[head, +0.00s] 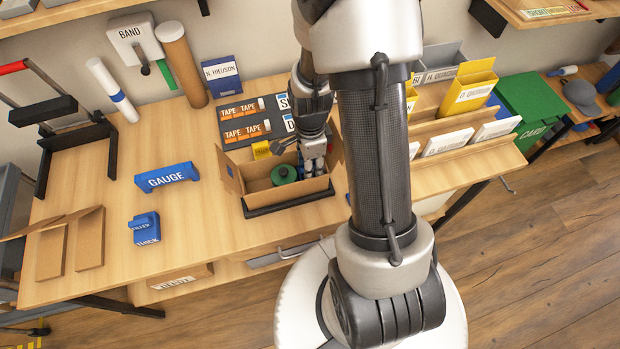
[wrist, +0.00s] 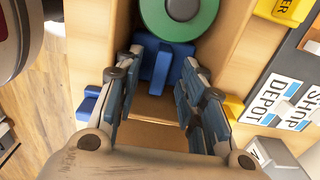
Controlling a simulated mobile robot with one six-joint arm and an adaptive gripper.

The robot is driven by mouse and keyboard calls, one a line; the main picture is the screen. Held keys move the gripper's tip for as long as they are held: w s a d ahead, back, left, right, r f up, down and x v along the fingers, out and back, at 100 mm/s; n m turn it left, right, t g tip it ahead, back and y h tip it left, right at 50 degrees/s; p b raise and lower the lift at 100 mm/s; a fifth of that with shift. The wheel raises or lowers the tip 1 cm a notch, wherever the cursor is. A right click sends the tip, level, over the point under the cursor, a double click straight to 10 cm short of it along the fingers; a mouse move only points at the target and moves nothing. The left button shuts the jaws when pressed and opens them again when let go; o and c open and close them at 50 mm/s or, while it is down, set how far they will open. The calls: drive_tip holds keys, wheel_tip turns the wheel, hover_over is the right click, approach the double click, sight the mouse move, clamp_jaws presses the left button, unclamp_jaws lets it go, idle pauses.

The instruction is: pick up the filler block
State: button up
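A blue block labelled FILLER THICK (head: 145,228) stands on the left front of the table in the head view. My gripper (head: 313,165) is at the right end of an open cardboard box (head: 290,196), beside a green roll (head: 285,174). In the wrist view my gripper (wrist: 157,85) is open, its fingers reaching down into the box. A blue piece (wrist: 160,68) lies in the box near the fingertips, beside the green roll (wrist: 182,15). I cannot read a label on it, nor tell whether the fingers touch it. The fingers partly hide it.
A blue GAUGE block (head: 167,177) stands left of the box. Tape packs (head: 243,120) and label cards lie behind it. Another blue piece (wrist: 88,104) shows at the box's left side in the wrist view. Cardboard pieces (head: 70,243) lie at the table's left.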

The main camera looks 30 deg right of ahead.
drive_tip(key=shift+f, duration=0.5)
drive_tip(key=shift+r, duration=0.1)
drive_tip(key=shift+c, duration=0.4)
clamp_jaws()
drive_tip(key=shift+r, duration=0.1)
